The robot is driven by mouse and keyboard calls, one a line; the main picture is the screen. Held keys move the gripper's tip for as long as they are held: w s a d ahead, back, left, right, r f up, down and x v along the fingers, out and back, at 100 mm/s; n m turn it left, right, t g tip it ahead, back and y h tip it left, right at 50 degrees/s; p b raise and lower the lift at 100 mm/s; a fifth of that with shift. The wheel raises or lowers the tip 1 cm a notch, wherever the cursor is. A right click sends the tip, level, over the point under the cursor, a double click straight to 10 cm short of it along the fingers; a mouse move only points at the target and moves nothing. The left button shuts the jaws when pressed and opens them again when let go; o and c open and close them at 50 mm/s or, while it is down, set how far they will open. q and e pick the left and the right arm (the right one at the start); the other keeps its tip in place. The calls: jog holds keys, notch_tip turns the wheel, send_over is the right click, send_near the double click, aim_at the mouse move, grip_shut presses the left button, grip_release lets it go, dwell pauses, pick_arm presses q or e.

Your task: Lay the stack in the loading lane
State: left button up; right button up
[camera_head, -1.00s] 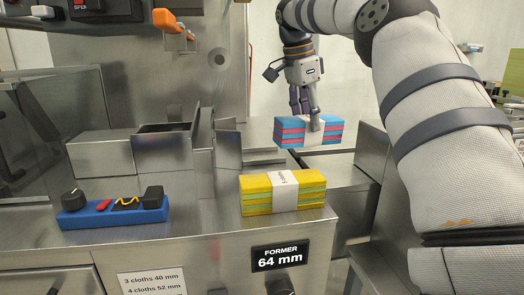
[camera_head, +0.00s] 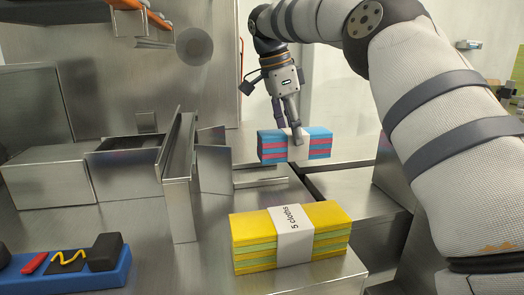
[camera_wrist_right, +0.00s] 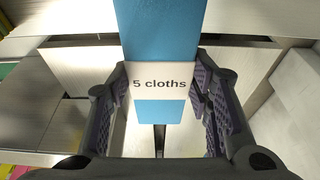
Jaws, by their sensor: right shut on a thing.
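A stack of blue and pink cloths (camera_head: 271,146) with a white paper band is in my right gripper (camera_head: 297,134), which is shut on it. In the right wrist view the stack (camera_wrist_right: 158,35) sits between the two fingers of my right gripper (camera_wrist_right: 160,105), and its band reads "5 cloths". The stack is above the steel surface at the back; I cannot tell how far. The loading lane (camera_head: 262,183) appears to be the steel channel with low rails left of and below the stack. My left gripper is not in view.
A yellow and green stack (camera_head: 255,236) banded "5 cloths" lies on the front steel top. Upright steel plates (camera_head: 180,180) stand left of the lane. A blue tray (camera_head: 70,280) with small tools sits at front left. A dark gap (camera_head: 310,185) runs beside the lane.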

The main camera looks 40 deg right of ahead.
jog(key=w+a+f, duration=0.1)
jog(key=a, duration=0.1)
jog(key=w+a+f, duration=0.1)
jog(key=a, duration=0.1)
jog(key=w+a+f, duration=0.1)
jog(key=a, duration=0.1)
jog(key=shift+w, duration=0.2)
jog(key=shift+f, duration=0.25)
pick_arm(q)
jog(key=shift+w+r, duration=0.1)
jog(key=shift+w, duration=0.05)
pick_arm(e)
jog(key=shift+f, duration=0.1)
jog(key=o, duration=1.2)
jog(key=shift+f, duration=0.15)
jog(key=shift+o, duration=0.2)
